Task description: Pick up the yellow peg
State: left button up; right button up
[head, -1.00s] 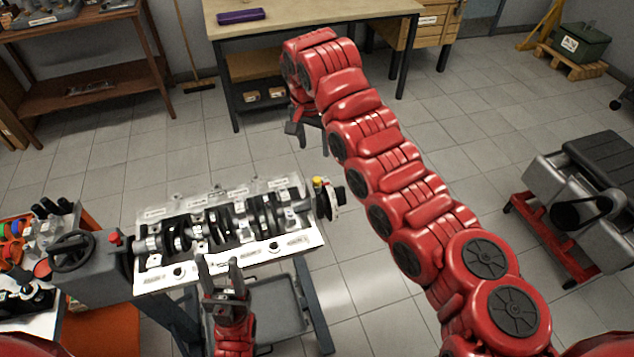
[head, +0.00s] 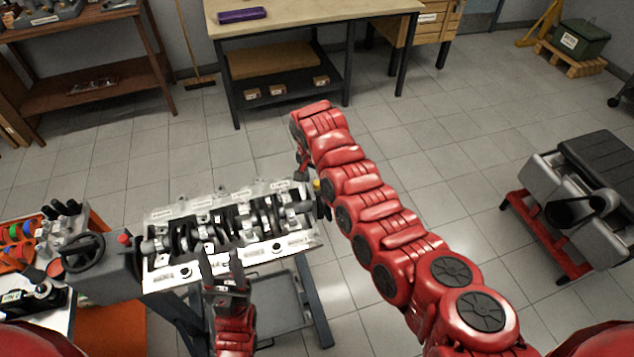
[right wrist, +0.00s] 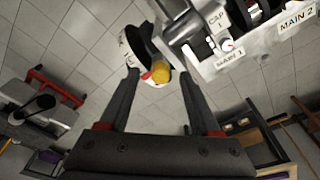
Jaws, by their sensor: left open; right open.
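The yellow peg (head: 317,184) sits at the right end of the engine block (head: 160,277), beside my right arm. In the right wrist view the yellow peg (right wrist: 160,72) shows its rounded end, with a small red part beside it. My right gripper (right wrist: 160,77) is open, with the peg in view between its fingertips; I cannot tell how much depth separates them. In the head view my right arm mostly hides that gripper. My left gripper (head: 221,258) is open and empty at the block's front edge.
A handwheel (head: 82,252) stands left of the block, with an orange-topped cart (head: 108,325) nearby. A workbench (head: 300,22) is at the back. A grey machine on a red frame (head: 560,250) stands at right. Floor between is clear.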

aim_at(317, 182)
jog(key=shift+f, duration=0.3)
grip_shut()
jog(key=shift+r, duration=0.15)
notch_tip(317, 182, up, 10)
dwell(0.6)
